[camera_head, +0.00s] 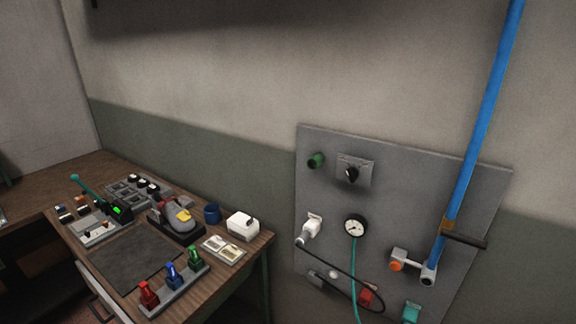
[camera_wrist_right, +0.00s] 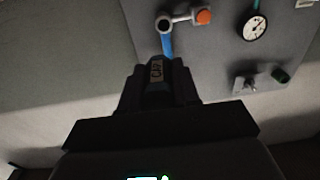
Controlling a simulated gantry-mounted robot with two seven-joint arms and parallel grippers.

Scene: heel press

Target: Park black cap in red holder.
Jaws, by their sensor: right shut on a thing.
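In the head view a small red holder-like part (camera_head: 366,296) sits low on the grey panel (camera_head: 400,175), partly behind a black hose.
The panel carries a gauge (camera_head: 355,227), a blue pipe (camera_head: 485,105), an orange knob (camera_head: 396,266), a white fitting (camera_head: 311,229) and a teal part (camera_head: 411,312). The desk at left holds a red, blue and green rack (camera_head: 172,285) and other items. The upper wall is clear.

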